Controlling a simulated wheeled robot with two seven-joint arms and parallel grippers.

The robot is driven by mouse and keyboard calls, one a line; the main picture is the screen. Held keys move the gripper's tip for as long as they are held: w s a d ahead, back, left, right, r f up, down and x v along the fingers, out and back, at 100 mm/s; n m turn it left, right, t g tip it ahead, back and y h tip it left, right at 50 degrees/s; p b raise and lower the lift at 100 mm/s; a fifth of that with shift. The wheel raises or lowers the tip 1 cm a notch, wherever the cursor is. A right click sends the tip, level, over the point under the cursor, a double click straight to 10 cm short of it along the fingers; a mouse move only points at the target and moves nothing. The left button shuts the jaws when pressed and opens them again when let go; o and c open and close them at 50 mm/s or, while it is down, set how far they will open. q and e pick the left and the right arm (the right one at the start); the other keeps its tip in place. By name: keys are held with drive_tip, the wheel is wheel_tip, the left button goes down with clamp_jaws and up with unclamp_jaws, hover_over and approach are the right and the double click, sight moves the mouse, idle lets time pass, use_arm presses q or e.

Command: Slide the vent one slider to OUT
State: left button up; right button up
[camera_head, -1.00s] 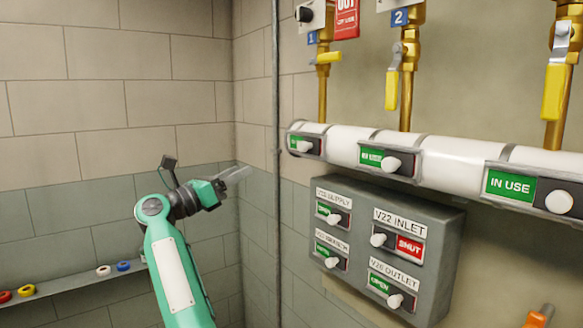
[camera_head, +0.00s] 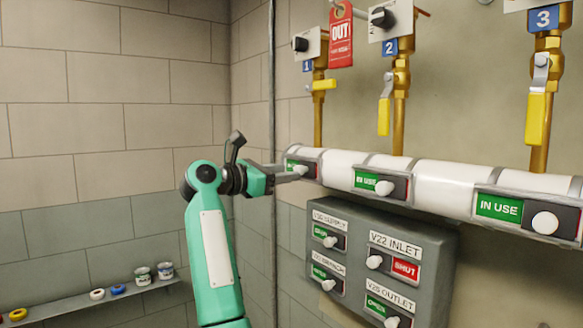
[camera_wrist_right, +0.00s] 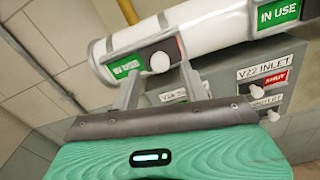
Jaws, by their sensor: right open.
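The slider under valve 1, at the left end of the white pipe, has a green plate and a white knob (camera_head: 300,169). Its green plate shows, so it stands at its in-use side; the lettering is too small to read surely. In the right wrist view its knob (camera_wrist_right: 161,61) lies right of the green plate. My right gripper (camera_head: 292,175) is open at this slider. In the wrist view the two fingers (camera_wrist_right: 163,83) stand either side of the knob; I cannot tell whether they touch it. My left gripper is not in view.
Two more sliders sit along the white pipe (camera_head: 445,186), both showing green. Below is a grey box (camera_head: 440,265) with several sliders; V22 INLET (camera_head: 405,268) shows SHUT. Yellow valve handles and a red OUT tag (camera_head: 340,35) are above. A shelf (camera_head: 100,300) is at lower left.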

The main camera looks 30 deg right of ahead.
sight(302, 170)
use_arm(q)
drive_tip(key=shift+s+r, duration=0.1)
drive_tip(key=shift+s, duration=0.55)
use_arm(e)
drive_tip(key=d, duration=0.3)
drive_tip(key=shift+w, duration=0.15)
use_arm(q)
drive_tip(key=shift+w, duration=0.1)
use_arm(e)
drive_tip(key=shift+c, duration=0.3)
